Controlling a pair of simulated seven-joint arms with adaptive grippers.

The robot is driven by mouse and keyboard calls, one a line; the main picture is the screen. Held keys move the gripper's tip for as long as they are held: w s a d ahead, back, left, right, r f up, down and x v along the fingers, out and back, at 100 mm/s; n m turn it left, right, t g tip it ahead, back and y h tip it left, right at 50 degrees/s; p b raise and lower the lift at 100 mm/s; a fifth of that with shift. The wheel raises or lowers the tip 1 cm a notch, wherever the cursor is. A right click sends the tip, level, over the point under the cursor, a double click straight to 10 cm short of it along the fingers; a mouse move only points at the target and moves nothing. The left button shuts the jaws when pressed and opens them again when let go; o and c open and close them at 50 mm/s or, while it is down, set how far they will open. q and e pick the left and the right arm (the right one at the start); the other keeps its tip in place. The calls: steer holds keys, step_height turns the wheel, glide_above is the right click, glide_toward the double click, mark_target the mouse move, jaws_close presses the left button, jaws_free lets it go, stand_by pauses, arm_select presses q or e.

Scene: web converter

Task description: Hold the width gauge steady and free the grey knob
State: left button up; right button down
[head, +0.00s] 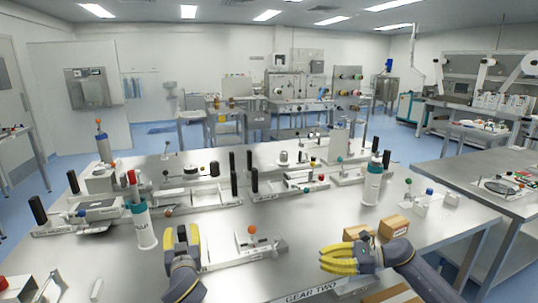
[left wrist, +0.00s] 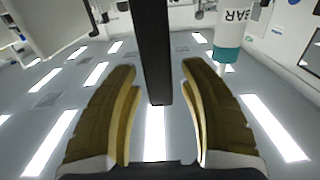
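My left gripper (head: 181,232) is open above the front of the steel bench, its fingers pointing away from me. In the left wrist view its fingertips (left wrist: 158,75) are apart, with a black post between them in the picture; I see no contact. Just right of it in the head view, a low metal fixture (head: 270,247) with an orange ball knob (head: 252,230) lies on the bench.
A white and teal bottle (head: 146,228) stands close left of my left gripper. Another bottle (head: 373,185) stands farther right. Small cardboard boxes (head: 394,226) sit beside my right gripper. Rail fixtures with black posts (head: 233,173) fill the bench behind. Bare steel (head: 310,215) lies between.

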arm_select(q)
steer(key=v, duration=1.2)
stand_by(0.3)
